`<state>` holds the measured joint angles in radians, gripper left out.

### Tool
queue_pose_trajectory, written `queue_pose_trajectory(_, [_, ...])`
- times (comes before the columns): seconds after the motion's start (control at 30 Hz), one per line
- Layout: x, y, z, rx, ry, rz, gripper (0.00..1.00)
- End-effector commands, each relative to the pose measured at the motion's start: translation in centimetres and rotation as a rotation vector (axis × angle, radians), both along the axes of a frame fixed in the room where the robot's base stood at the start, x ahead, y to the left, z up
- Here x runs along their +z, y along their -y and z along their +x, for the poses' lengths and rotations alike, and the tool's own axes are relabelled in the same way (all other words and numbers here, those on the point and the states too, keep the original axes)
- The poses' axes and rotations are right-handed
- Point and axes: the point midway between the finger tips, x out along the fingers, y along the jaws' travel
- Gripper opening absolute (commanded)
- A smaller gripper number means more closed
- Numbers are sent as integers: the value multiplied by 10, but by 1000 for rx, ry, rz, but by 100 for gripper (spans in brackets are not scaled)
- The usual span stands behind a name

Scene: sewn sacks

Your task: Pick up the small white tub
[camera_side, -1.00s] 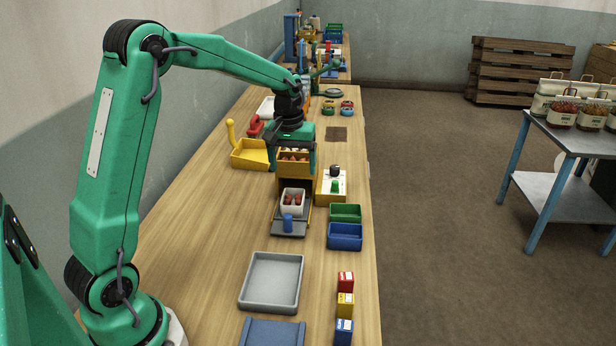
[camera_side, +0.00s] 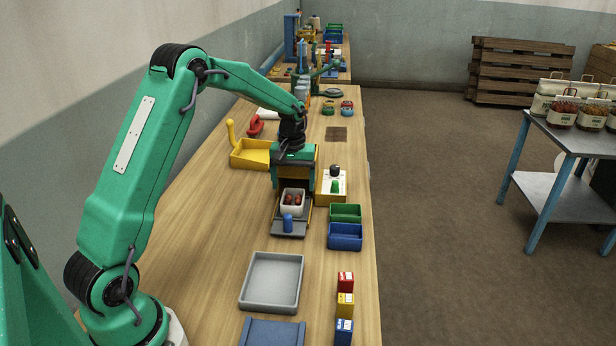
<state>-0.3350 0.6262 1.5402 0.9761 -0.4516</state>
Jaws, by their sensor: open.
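The small white tub (camera_side: 292,208) stands on a dark grey tray (camera_side: 291,229) and holds dark red items. My gripper (camera_side: 293,186) is open, its two green fingers pointing down, one to each side of the tub's far end as seen here. I cannot tell from this angle whether the fingers are level with the tub or still behind and above it. The yellow unit behind the tub is mostly hidden by my gripper.
A yellow box with a green knob (camera_side: 335,187) is close on the right. Green (camera_side: 345,213) and blue (camera_side: 345,236) bins sit at front right. A yellow scoop-like tray (camera_side: 250,154) is at left. A grey tray (camera_side: 272,282) and small boxes (camera_side: 345,305) lie nearer.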

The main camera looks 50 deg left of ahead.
Motion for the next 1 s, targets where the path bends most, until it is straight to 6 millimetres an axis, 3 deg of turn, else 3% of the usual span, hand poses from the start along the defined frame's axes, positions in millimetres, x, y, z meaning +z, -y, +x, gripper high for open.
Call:
queue_pose_trajectory(0.33, [-9, 1, -1, 0, -1, 0, 80])
queue_pose_trajectory(0.73, [-50, 2, -5, 0, -2, -1, 80])
queue_pose_trajectory(1.0, [-54, 2, -4, 0, 1, 1, 80])
